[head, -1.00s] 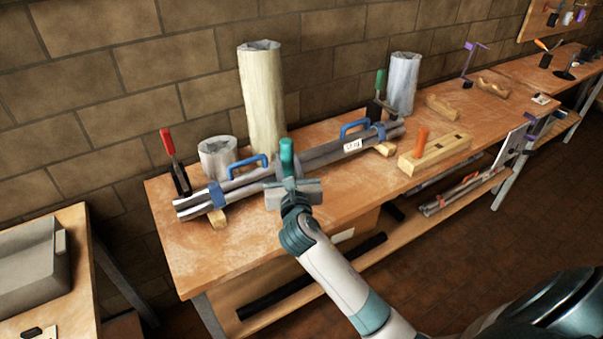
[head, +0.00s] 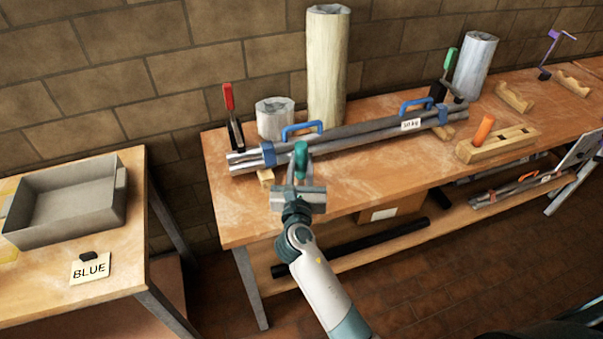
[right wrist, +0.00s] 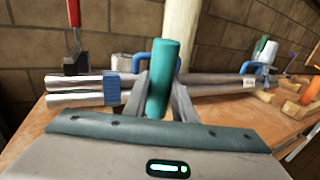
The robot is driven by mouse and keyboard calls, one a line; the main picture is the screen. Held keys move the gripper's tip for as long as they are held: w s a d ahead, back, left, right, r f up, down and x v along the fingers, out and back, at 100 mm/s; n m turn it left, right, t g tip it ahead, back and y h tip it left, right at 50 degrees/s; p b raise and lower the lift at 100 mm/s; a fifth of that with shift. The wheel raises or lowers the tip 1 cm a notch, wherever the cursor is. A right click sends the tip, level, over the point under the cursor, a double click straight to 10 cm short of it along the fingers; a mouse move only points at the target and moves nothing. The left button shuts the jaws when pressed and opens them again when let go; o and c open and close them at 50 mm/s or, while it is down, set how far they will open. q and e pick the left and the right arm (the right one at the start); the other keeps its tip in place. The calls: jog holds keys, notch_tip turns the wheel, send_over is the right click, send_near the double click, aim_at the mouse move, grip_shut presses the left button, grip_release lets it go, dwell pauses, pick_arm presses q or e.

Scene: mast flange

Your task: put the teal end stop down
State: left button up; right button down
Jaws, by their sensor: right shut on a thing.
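The teal end stop (head: 301,160) is a teal cylinder held upright between the fingers of my right gripper (head: 300,179). In the right wrist view the teal end stop (right wrist: 163,80) stands between the two grey fingers, and my right gripper (right wrist: 160,98) is shut on it. The gripper is in front of the pipe bundle, above the front part of the wooden bench (head: 370,183). Whether the stop's lower end touches anything is hidden. My left gripper is not in view.
The pipe bundle (head: 360,134) with blue handles lies along the bench, between a red-handled clamp (head: 232,115) and a green-handled clamp (head: 446,75). An orange peg (head: 484,129) stands in a wooden block.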

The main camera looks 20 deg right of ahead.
aim_at(301, 178)
jog(key=shift+f, duration=2)
jog(key=shift+f, duration=0.1)
jog(key=c, duration=1.5)
grip_release()
jog(key=shift+o, duration=0.2)
jog(key=shift+s+a+b, duration=0.15)
jog(key=shift+s+b, duration=0.15)
jog(key=shift+s, duration=0.2)
jog(key=b+v, duration=0.2)
jog(key=v, duration=0.9)
